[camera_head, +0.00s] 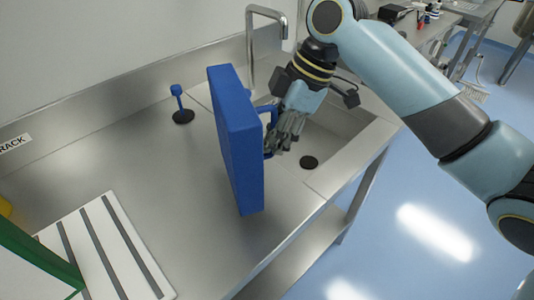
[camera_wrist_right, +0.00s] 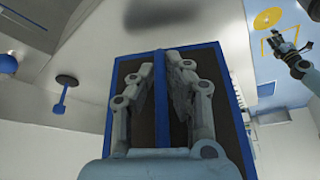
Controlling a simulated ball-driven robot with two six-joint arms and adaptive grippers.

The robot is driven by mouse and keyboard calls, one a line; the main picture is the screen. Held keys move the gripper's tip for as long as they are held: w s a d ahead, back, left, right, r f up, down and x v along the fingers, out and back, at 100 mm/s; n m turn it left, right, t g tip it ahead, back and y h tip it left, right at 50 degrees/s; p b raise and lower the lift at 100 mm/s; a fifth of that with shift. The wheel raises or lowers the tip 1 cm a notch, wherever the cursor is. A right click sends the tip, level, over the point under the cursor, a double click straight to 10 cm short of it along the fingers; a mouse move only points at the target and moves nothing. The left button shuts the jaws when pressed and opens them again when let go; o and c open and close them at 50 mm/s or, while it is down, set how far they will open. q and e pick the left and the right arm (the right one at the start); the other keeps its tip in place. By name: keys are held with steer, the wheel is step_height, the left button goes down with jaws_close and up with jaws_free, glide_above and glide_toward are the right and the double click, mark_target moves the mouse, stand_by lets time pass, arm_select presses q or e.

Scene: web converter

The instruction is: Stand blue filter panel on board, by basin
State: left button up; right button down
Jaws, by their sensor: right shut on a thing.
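The blue filter panel (camera_head: 240,140) is upright and slightly tilted in the head view, over the steel board (camera_head: 185,225) left of the basin (camera_head: 340,135). I cannot tell whether its lower edge touches the board. My right gripper (camera_head: 280,137) is shut on the panel's blue handle, on the basin side. In the right wrist view the fingers (camera_wrist_right: 168,85) close around the handle strip before the panel's dark, blue-framed face (camera_wrist_right: 215,85). My left gripper (camera_wrist_right: 285,45) appears small at the upper right of the wrist view; its jaws are unclear.
A blue-knobbed stand (camera_head: 180,105) is on the board near the back wall. A tap (camera_head: 252,50) rises behind the basin. A white striped plate (camera_head: 105,250) and a green panel (camera_head: 35,260) are at lower left. The board between them and the blue panel is clear.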

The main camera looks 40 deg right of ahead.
mark_target(268, 157)
steer(key=shift+w+a+f, duration=0.3)
steer(key=shift+a+f, duration=0.2)
steer(key=shift+a, duration=0.05)
steer(key=shift+f+p, duration=0.3)
steer(key=shift+f, duration=1.6)
steer(key=c, duration=1.4)
jaws_free()
arm_select(q)
steer(key=shift+s+a+r, duration=0.15)
steer(key=shift+s+r, duration=0.15)
steer(key=shift+s, duration=0.1)
arm_select(e)
steer(key=shift+o, duration=0.2)
arm_select(q)
steer(key=shift+f+b, duration=0.35)
steer(key=shift+b, duration=0.05)
arm_select(e)
steer(key=v, duration=1.2)
arm_select(q)
steer(key=shift+w, duration=0.1)
